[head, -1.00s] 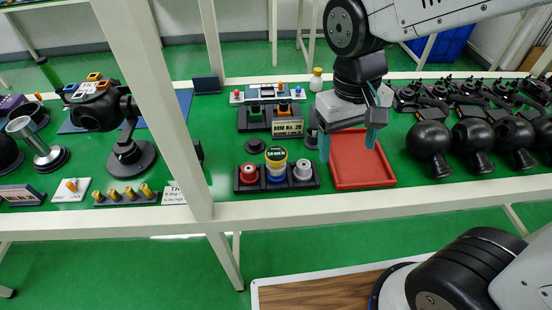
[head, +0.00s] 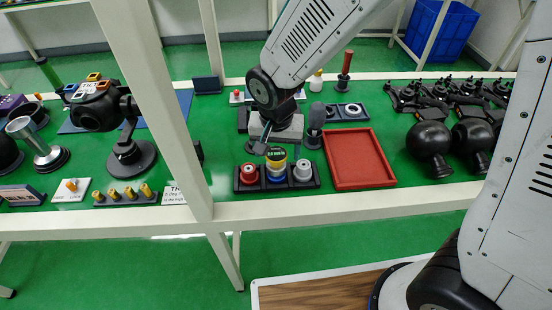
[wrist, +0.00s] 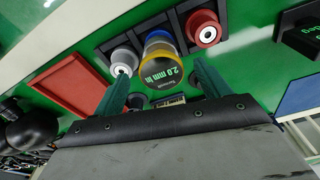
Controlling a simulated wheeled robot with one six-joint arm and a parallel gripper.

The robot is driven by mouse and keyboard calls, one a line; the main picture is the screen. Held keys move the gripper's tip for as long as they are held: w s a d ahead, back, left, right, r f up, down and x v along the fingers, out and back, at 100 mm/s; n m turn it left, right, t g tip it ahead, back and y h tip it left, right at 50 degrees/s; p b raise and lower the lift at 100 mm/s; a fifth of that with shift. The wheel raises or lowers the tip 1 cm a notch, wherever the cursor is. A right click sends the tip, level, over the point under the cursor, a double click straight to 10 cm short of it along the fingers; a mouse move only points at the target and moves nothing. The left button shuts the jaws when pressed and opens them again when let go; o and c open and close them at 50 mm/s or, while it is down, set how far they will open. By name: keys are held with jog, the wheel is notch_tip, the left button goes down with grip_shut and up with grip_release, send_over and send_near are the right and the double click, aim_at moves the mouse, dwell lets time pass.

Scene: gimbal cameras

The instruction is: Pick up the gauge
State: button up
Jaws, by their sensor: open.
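The gauge (head: 276,157) is a short round piece with a dark face, a yellow rim and a blue lower ring. It stands in the middle place of a black holder (head: 312,184), between a red piece (head: 248,173) and a grey piece (head: 303,170). In the wrist view my gripper (wrist: 160,80) is open, with one green finger to each side of the gauge's near edge. Nothing is held.
An empty red tray (head: 358,184) lies right of the holder. Black round-headed devices (head: 430,146) stand further right. A dark upright device (head: 315,120) stands behind the holder. A white frame post (head: 165,110) crosses the view at left. A gimbal camera (head: 115,120) stands beyond it.

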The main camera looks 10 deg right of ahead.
aim_at(276, 154)
jog(key=f, duration=0.3)
jog(key=shift+w+f, duration=0.2)
jog(key=shift+f, duration=0.05)
jog(key=c, duration=1.2)
jog(key=shift+r, duration=0.2)
